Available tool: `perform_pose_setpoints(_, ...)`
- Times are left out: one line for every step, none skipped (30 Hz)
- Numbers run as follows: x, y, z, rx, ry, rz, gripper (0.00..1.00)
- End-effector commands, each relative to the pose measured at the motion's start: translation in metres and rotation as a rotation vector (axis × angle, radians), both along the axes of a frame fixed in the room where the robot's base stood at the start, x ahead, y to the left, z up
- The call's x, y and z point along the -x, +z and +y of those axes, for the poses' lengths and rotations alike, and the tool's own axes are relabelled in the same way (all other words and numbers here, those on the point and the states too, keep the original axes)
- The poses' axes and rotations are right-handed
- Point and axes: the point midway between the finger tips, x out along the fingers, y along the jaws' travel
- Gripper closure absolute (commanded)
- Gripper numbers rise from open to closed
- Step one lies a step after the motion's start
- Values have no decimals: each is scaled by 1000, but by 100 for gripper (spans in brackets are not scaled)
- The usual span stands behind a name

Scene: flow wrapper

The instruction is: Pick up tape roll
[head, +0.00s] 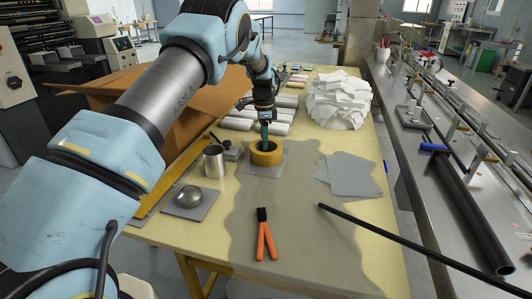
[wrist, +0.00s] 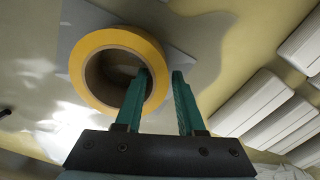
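A yellow tape roll (head: 266,159) lies flat on a grey sheet (head: 262,173) on the table. In the wrist view the tape roll (wrist: 88,47) is seen from above with its hollow core showing. My gripper (head: 265,140) is right above the roll in the head view. In the wrist view my gripper (wrist: 162,76) is open, with green fingers. One finger overlaps the core opening and the other is outside the roll's right side, so the roll's wall is between them. I cannot tell whether either finger touches it.
A metal cup (head: 214,161) and a round metal bowl (head: 188,196) stand left of the roll. Orange-handled pliers (head: 264,238) lie in front. White packs (wrist: 250,105) lie nearby, with a crumpled white heap (head: 339,99) behind right.

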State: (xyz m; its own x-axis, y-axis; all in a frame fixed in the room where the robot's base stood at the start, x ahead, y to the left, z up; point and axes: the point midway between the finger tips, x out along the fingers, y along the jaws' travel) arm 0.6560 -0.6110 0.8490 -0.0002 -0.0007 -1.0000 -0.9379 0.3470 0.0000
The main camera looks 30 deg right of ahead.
Motion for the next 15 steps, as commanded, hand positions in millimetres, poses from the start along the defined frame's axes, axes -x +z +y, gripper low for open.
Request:
perform_pose_setpoints(0,0,0,0,0,0,69)
perform_pose_setpoints(0,0,0,0,0,0,72)
perform_pose_setpoints(0,0,0,0,0,0,76)
perform_pose_setpoints(0,0,0,0,0,0,80)
perform_pose_setpoints(0,0,0,0,0,0,83)
perform_pose_setpoints(0,0,0,0,0,0,88)
perform_pose_setpoints(0,0,0,0,0,0,91)
perform_pose_setpoints(0,0,0,0,0,0,94)
perform_pose_setpoints(0,0,0,0,0,0,99)
perform_pose_setpoints(0,0,0,0,0,0,100)
perform_pose_setpoints(0,0,0,0,0,0,100)
perform_pose_setpoints(0,0,0,0,0,0,100)
perform_pose_setpoints(0,0,0,0,0,0,100)
perform_pose_setpoints(0,0,0,0,0,0,100)
perform_pose_setpoints(0,0,0,0,0,0,100)
